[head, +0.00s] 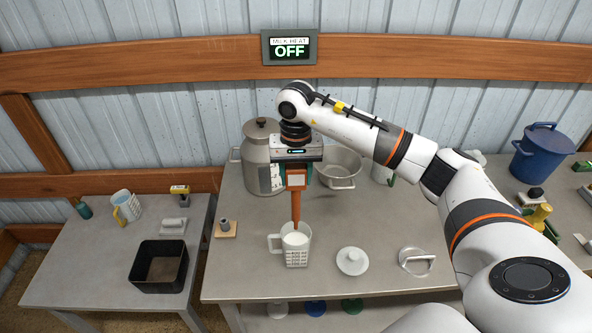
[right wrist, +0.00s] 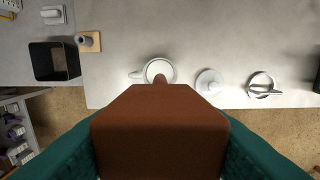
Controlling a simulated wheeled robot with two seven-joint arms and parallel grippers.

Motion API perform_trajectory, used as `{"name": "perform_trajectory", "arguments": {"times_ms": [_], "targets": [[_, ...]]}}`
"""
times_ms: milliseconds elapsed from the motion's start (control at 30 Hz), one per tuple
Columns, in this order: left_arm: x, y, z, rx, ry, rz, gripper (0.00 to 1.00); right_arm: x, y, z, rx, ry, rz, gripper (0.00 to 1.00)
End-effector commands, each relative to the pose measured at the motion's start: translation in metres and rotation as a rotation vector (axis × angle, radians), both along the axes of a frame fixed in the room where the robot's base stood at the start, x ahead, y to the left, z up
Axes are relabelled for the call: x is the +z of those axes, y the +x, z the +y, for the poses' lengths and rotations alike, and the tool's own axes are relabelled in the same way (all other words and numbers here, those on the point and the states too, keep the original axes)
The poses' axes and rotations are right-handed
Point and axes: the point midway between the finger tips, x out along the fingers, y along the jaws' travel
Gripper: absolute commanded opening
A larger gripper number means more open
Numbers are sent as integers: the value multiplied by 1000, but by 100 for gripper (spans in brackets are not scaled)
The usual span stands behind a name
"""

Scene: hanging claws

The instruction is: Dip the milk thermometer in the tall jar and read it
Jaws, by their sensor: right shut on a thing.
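My right gripper (head: 296,176) is shut on the milk thermometer (head: 296,200), an orange-brown piece with a wide block at the top and a narrow stem pointing down. In the right wrist view the thermometer (right wrist: 160,125) fills the lower middle between the teal fingers. A jar (head: 297,257) with a handle on its left and dark marks on its side stands below, holding white milk. The stem's lower end overlaps the jar's mouth; I cannot tell whether it touches the milk. The jar also shows in the right wrist view (right wrist: 146,75). My left gripper is not in view.
A wall display (head: 289,47) reads "MILK HEAT OFF". A grey milk can (head: 257,150) and a metal pot (head: 342,168) stand behind. A white lid (head: 352,261) and a round handled metal piece (head: 416,262) lie right of the jar. A black bin (head: 159,266) is on the left table.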

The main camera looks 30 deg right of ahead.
Motion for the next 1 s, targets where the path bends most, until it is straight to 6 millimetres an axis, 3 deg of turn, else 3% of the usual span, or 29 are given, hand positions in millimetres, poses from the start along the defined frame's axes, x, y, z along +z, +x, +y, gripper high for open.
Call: {"name": "perform_trajectory", "arguments": {"times_ms": [1000], "targets": [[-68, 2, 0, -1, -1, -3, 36, -82, 0, 0, -1, -1, -1, 4]]}}
